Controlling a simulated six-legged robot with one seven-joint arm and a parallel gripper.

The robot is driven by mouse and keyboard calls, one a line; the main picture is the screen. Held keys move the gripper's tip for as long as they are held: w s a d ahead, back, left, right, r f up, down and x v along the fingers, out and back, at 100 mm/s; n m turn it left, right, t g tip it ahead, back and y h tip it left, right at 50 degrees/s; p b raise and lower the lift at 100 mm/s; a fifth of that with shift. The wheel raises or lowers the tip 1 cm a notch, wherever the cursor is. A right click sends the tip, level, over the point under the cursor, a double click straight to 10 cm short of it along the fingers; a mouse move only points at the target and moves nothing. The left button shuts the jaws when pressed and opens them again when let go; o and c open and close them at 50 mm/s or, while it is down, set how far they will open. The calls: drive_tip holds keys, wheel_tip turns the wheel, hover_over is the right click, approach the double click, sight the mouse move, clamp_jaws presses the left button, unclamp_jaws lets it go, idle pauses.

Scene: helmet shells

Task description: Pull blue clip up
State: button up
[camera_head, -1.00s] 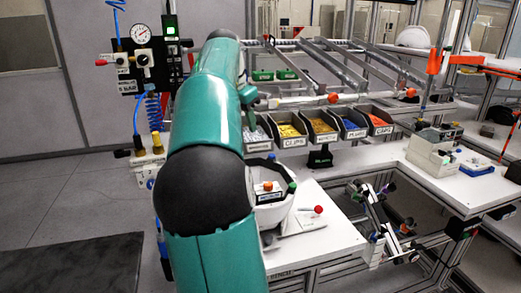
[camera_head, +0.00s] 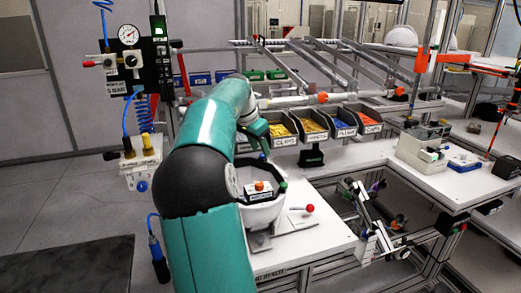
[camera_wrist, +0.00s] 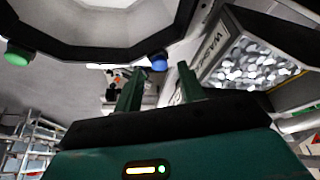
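The blue clip (camera_wrist: 158,63) sits at the lower rim of the helmet shell (camera_wrist: 90,42) in the wrist view. A green clip (camera_wrist: 18,55) is on the same rim at the left. My gripper (camera_wrist: 159,86) is open and empty, its two dark green fingers apart. The blue clip appears just beyond the fingers, between them in the picture; I see no contact. In the head view, the white helmet shell (camera_head: 262,212) stands on the white bench, partly behind my arm. A green clip (camera_head: 283,187) shows on its right rim. The blue clip cannot be made out there.
A bin of washers (camera_wrist: 255,65) is close to the right of my fingers in the wrist view. Labelled bins (camera_head: 315,125) stand in a row behind the shell. A red-knobbed lever (camera_head: 309,208) is right of it.

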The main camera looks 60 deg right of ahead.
drive_tip(key=shift+s+d+f, duration=0.1)
drive_tip(key=shift+d+f, duration=0.15)
drive_tip(key=shift+f, duration=0.45)
clamp_jaws()
drive_tip(key=shift+r, duration=0.65)
unclamp_jaws()
